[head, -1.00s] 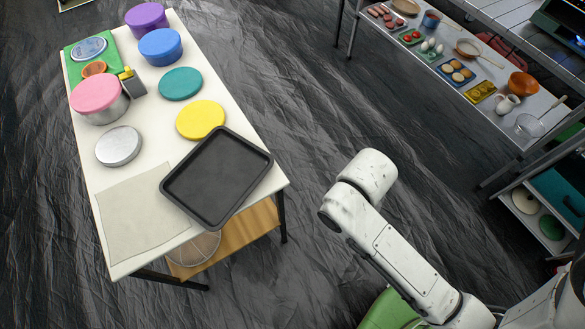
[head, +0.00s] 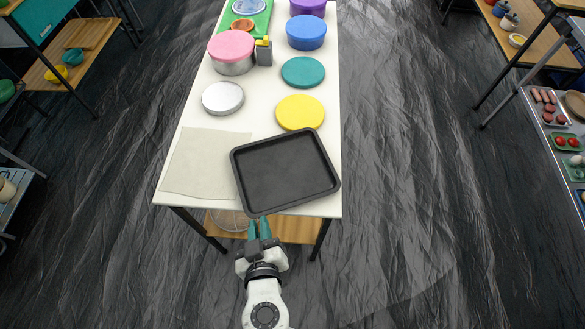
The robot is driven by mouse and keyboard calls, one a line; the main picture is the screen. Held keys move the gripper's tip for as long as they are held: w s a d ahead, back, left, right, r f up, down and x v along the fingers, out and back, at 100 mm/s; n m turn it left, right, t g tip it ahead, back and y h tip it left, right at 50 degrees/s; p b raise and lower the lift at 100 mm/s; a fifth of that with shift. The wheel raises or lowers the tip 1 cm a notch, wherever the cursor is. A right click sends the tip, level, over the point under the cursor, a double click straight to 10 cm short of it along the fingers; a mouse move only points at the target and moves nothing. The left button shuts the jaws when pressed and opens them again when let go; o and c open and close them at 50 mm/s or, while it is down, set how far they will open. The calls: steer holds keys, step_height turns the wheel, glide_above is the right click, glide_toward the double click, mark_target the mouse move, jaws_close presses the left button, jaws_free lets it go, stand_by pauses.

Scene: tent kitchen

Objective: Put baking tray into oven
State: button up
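The dark baking tray (head: 286,172) lies at the near right end of the white table, turned slightly, its right and near edges close to the table's edges. My gripper (head: 259,222) has teal fingers and points at the tray's near edge, by its near left corner. The two fingers stand apart with a narrow gap and nothing shows between them. Whether the tips touch the tray's rim I cannot tell. I cannot make out an oven in this view.
A beige cloth (head: 205,163) lies left of the tray on the white table (head: 215,123). Shelves stand at both sides.

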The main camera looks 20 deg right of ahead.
mark_target(244, 198)
steer(key=shift+n+y, duration=0.3)
steer(key=shift+y, duration=0.2)
steer(key=w, duration=0.1)
steer(key=w+a+f, duration=0.1)
steer(key=w, duration=0.1)
steer(key=w+a+f, duration=0.1)
steer(key=shift+w, duration=0.2)
steer(key=shift+r+p+x, duration=0.2)
steer(key=shift+p+x, duration=0.6)
steer(key=shift+x, duration=1.85)
steer(key=shift+w+a, duration=0.1)
jaws_close()
steer(key=shift+r, duration=0.1)
